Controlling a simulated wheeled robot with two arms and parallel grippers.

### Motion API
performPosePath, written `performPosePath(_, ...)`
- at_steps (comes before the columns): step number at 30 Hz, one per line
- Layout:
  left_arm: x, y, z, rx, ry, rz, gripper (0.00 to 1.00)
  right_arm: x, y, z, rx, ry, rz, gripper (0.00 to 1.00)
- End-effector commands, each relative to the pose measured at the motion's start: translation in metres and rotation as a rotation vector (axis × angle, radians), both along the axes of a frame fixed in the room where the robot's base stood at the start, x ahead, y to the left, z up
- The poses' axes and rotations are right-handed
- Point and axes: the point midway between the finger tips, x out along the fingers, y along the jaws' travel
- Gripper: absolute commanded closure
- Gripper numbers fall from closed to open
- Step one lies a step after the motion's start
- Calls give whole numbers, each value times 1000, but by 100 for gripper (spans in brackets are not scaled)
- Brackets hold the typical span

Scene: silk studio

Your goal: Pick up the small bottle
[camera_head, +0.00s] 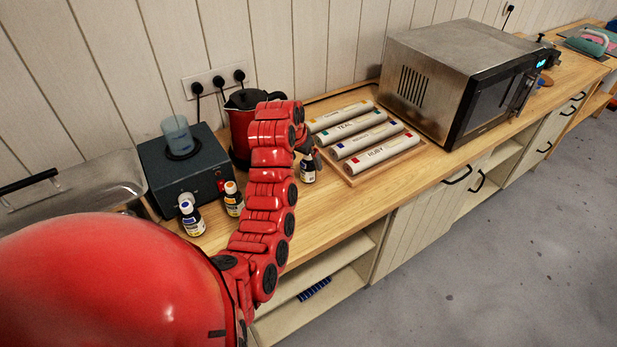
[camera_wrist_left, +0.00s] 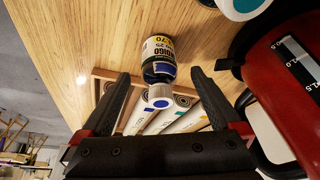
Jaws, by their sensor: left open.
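A small dark bottle with a yellow-and-white label reading INDIGO stands on the wooden counter; it shows in the left wrist view (camera_wrist_left: 158,62), with a white cap marked by a blue dot. In the head view, a small dark bottle (camera_head: 308,171) stands just right of my arm, beside the rack of rolls. My left gripper (camera_wrist_left: 160,75) is open, with one black finger on each side of the INDIGO bottle and visible gaps between. In the head view its fingers (camera_head: 312,153) are mostly hidden behind my red arm. My right gripper is in neither view.
A red kettle (camera_head: 243,130) stands close to the gripper. A wooden tray (camera_head: 407,154) holds several labelled rolls. Two more small bottles, one blue-capped (camera_head: 191,219) and one orange-capped (camera_head: 233,201), stand before a dark heater box (camera_head: 158,170). A microwave (camera_head: 440,80) stands to the right.

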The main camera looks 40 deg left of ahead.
Motion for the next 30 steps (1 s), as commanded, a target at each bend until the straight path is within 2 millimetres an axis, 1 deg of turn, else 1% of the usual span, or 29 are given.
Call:
performPosePath(2,1,0,-3,0,1,1,2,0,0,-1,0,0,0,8)
performPosePath(5,4,0,-7,-2,2,1,2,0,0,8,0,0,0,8)
performPosePath(10,11,0,-27,-4,5,2,2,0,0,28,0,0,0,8)
performPosePath(12,15,0,-37,-3,5,1,2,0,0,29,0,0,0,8)
performPosePath(17,20,1,-48,-1,1,2,2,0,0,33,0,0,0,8)
performPosePath(25,21,1,-51,0,-1,2,2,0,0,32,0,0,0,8)
performPosePath(26,21,1,-51,0,-1,2,6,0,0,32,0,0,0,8)
performPosePath(30,21,1,-51,0,-1,2,31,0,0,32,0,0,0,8)
